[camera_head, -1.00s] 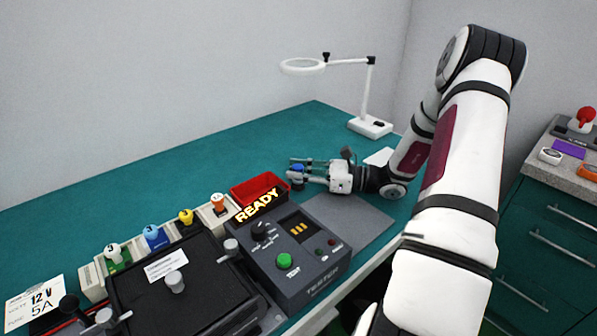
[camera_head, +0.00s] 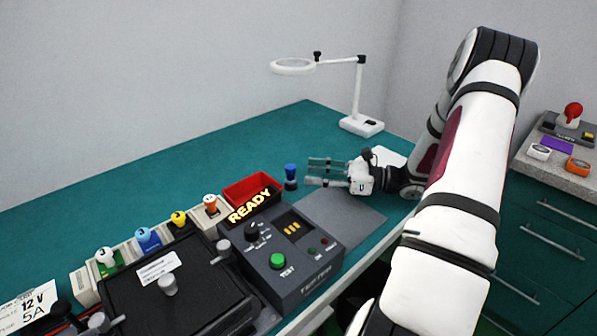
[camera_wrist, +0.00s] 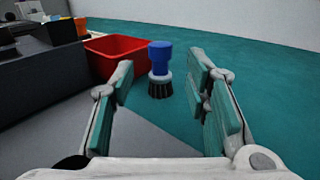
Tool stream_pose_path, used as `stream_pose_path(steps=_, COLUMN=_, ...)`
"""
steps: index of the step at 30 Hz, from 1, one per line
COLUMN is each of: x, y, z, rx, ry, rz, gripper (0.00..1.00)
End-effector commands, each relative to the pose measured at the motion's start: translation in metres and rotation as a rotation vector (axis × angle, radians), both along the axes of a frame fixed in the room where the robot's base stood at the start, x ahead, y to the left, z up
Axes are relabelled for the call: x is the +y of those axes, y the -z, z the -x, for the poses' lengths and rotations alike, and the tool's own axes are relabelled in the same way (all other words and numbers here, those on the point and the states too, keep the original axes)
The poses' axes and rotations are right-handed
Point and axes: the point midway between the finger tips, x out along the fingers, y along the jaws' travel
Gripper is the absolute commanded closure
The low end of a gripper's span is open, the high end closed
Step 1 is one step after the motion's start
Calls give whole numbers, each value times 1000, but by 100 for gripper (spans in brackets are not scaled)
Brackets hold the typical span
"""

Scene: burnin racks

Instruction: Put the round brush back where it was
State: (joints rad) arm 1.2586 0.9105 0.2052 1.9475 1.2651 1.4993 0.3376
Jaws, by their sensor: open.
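The round brush (camera_head: 291,176) has a blue handle, a pale collar and dark bristles. It stands upright, bristles down, on the green bench top just right of the red bin. In the wrist view the brush (camera_wrist: 160,70) is ahead of my gripper, seen between the two fingers and apart from both. My gripper (camera_head: 318,172) is open and empty, low over the bench to the right of the brush. In the wrist view its fingers (camera_wrist: 165,95) are spread wide with teal pads.
The red bin (camera_head: 226,196) stands beside the tester (camera_head: 310,262), whose sign reads READY. A grey mat (camera_head: 352,222) lies under my gripper's side. A magnifier lamp (camera_head: 362,126) stands at the back. The green bench behind the brush is clear.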

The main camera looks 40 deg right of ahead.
Motion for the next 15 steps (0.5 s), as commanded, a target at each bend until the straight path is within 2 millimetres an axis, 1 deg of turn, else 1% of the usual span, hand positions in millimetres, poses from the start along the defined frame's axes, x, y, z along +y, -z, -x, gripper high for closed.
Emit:
stream_pose_path(steps=1, x=-8, y=1, z=8, rx=2, ry=3, rz=1, gripper=57)
stream_pose_path(steps=3, x=-16, y=0, z=18, rx=1, ry=2, rz=0, gripper=57)
stream_pose_path(steps=9, x=-30, y=0, z=35, rx=1, ry=0, rz=1, gripper=57)
stream_pose_path(steps=12, x=-31, y=-2, z=38, rx=1, ry=-8, rz=6, gripper=57)
stream_pose_path(steps=14, x=-26, y=-5, z=37, rx=4, ry=-29, rz=23, gripper=57)
stream_pose_path(steps=15, x=-19, y=-9, z=35, rx=6, ry=-52, rz=42, gripper=57)
